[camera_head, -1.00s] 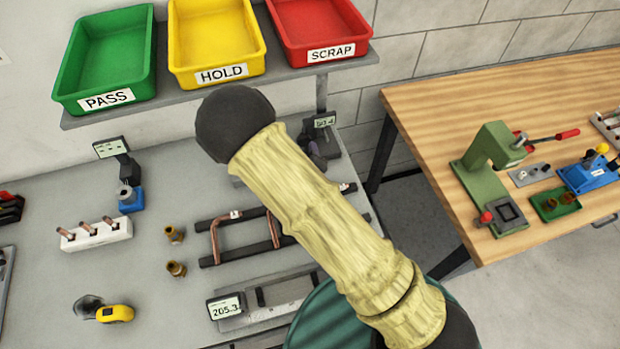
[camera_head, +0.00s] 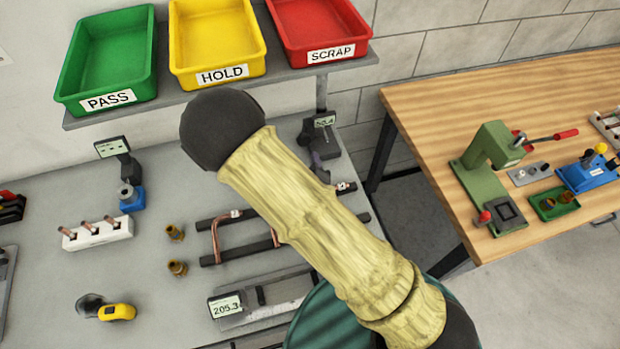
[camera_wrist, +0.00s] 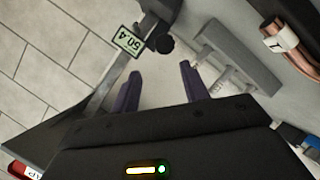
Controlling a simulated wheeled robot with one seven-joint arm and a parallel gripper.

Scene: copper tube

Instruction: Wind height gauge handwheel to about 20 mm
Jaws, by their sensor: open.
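The height gauge (camera_head: 325,121) stands at the back right of the grey bench in the head view, its lower part partly hidden behind my arm. In the wrist view its small display (camera_wrist: 128,42) reads 50.4. A dark round knob, which looks like the handwheel (camera_wrist: 166,44), sits just right of the display. My gripper (camera_wrist: 158,76) is open and empty, its two purple fingers pointing towards the gauge with the knob just beyond and between their tips. The fingers appear apart from the knob. In the head view my arm hides most of the gripper.
A caliper-like gauge (camera_head: 225,307) reads 205.3. The green, yellow and red trays stand on a shelf (camera_head: 280,82) above. A wooden table (camera_head: 440,100) stands at right.

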